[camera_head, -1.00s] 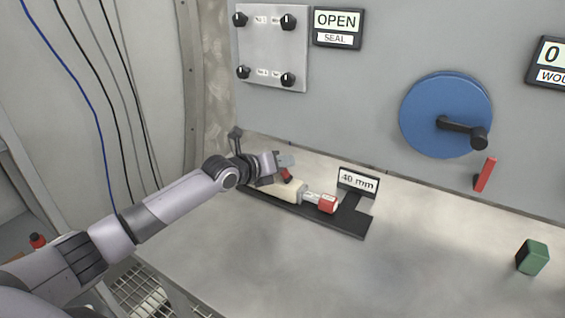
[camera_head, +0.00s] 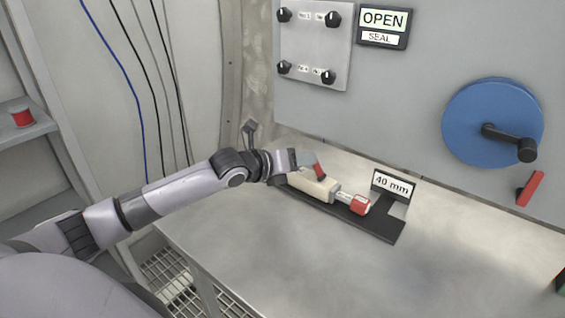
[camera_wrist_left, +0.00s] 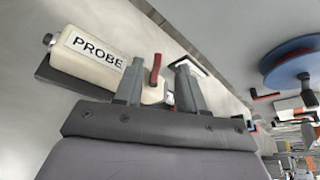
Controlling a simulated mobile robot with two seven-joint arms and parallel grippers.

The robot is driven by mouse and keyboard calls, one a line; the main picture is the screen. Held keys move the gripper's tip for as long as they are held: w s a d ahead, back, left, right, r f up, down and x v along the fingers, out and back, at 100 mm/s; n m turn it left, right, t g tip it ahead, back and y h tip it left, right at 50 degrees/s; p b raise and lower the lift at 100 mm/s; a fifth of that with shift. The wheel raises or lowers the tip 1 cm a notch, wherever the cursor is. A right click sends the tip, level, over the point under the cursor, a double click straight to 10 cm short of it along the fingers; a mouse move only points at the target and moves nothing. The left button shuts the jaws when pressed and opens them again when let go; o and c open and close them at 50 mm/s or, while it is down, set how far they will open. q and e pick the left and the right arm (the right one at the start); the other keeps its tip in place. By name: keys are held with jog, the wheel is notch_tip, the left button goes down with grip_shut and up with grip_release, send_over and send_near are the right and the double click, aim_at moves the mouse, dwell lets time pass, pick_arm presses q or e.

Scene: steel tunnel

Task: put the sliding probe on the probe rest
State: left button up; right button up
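The sliding probe (camera_head: 313,189) is a cream body with a steel neck and a red tip. It lies along a black flat base with a "40 mm" sign; I cannot tell if this is the probe rest. In the left wrist view its body (camera_wrist_left: 90,58) reads "PROBE", and a red lever (camera_wrist_left: 155,68) stands up from it. My left gripper (camera_head: 308,161) is at the probe's rear part, beside the red lever. In the wrist view its fingers (camera_wrist_left: 160,82) are apart, with the lever showing between or just beyond them. I cannot see contact. My right gripper is out of view.
The black base (camera_head: 385,229) lies on a steel bench (camera_head: 300,262) against a grey wall. A blue wheel with a crank (camera_head: 485,120), a red handle (camera_head: 530,188) and a knob panel (camera_head: 313,45) are on the wall. The bench front is clear.

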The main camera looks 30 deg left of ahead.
pick_arm(q)
jog(key=shift+v, duration=2.8)
